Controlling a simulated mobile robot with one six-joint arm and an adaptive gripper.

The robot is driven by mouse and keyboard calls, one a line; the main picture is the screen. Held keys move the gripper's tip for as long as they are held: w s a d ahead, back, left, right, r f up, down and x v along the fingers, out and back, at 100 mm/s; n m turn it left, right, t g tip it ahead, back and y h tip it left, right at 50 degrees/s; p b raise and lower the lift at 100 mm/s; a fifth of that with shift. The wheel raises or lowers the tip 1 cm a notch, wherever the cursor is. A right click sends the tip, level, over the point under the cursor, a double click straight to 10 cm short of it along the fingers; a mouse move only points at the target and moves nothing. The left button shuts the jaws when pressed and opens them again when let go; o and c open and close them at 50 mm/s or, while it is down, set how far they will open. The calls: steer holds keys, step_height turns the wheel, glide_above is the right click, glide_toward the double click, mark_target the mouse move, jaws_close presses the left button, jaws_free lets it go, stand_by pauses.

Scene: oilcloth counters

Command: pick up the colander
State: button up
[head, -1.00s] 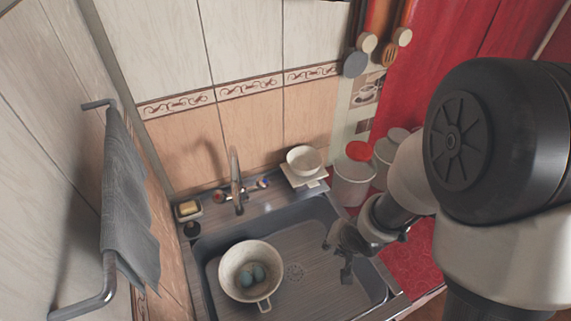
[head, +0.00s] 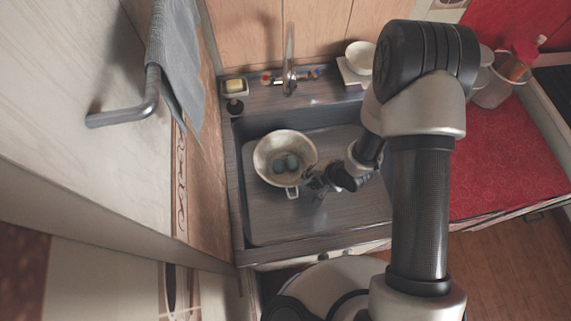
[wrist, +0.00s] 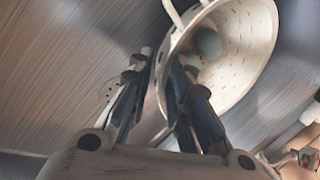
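The colander (head: 270,152) is a cream, round, perforated bowl with a loop handle on its near side. It stands in the sink with blue-grey egg-like things (head: 287,163) inside. My gripper (head: 312,184) is low in the sink at the colander's near right side. In the wrist view, my gripper (wrist: 162,62) has its two dark fingers apart, with the rim of the colander (wrist: 245,60) between them. The right finger overlaps the inside of the bowl and the left one is outside. A small gap seems to show at the left finger; contact at the right is unclear.
The grey sink (head: 350,215) has free floor in front of and right of the colander. The tap (head: 289,75) stands behind it. A white bowl (head: 359,58) sits at the back right. A grey towel (head: 178,60) hangs at left.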

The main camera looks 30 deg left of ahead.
mark_target(298, 178)
steer(key=b+x, duration=0.2)
steer(key=x, duration=0.5)
steer(key=shift+a+r+b, duration=0.1)
steer(key=shift+b, duration=0.25)
steer(key=shift+r, duration=0.1)
steer(key=shift+c, duration=0.4)
jaws_close()
